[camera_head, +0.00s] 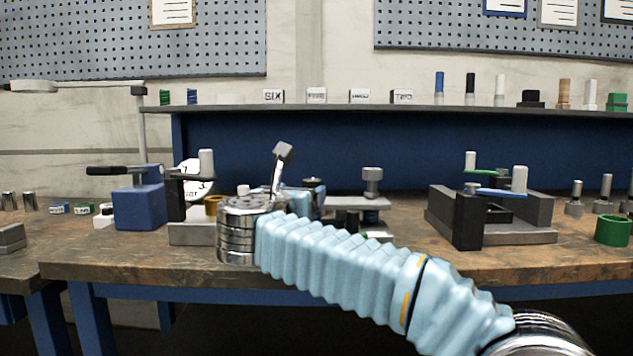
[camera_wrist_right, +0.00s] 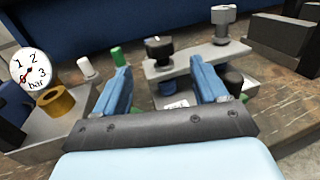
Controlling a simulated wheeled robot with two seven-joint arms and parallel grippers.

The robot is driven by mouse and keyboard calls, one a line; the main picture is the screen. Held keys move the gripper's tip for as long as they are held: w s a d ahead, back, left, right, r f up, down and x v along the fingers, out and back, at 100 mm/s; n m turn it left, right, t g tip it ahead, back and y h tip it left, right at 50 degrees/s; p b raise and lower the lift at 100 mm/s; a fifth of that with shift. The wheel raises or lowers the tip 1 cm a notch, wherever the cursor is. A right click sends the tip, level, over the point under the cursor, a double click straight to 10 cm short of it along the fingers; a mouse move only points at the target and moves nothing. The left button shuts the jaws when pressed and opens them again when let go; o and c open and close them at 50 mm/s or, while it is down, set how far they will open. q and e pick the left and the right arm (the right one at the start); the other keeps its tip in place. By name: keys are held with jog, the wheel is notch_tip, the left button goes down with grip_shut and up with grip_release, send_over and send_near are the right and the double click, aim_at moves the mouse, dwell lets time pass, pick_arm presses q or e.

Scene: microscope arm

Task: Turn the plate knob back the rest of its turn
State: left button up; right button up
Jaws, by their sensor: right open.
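A grey plate (camera_wrist_right: 190,62) on a small stand carries a black knob (camera_wrist_right: 159,48) at its left and a taller grey knob (camera_wrist_right: 222,22) at its right. I cannot tell which is the plate knob. The grey knob also shows in the head view (camera_head: 372,178), while my right arm partly hides the plate and black knob there. My right gripper (camera_wrist_right: 165,80) is open and empty. Its two blue fingers are apart, with the black knob seen beyond and between them. Any contact cannot be made out. My left gripper is out of view.
A pressure gauge (camera_wrist_right: 27,73) and brass ring (camera_wrist_right: 58,101) stand left of the gripper. A blue block with a black lever (camera_head: 139,205) is farther left. A dark fixture with green and blue handles (camera_head: 468,220) stands right.

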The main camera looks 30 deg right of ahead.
aim_at(315, 183)
jog(key=p+x, duration=0.2)
jog(key=x, duration=0.9)
jog(key=shift+w+d, duration=0.1)
jog(key=shift+d, duration=0.05)
jog(key=c, duration=1)
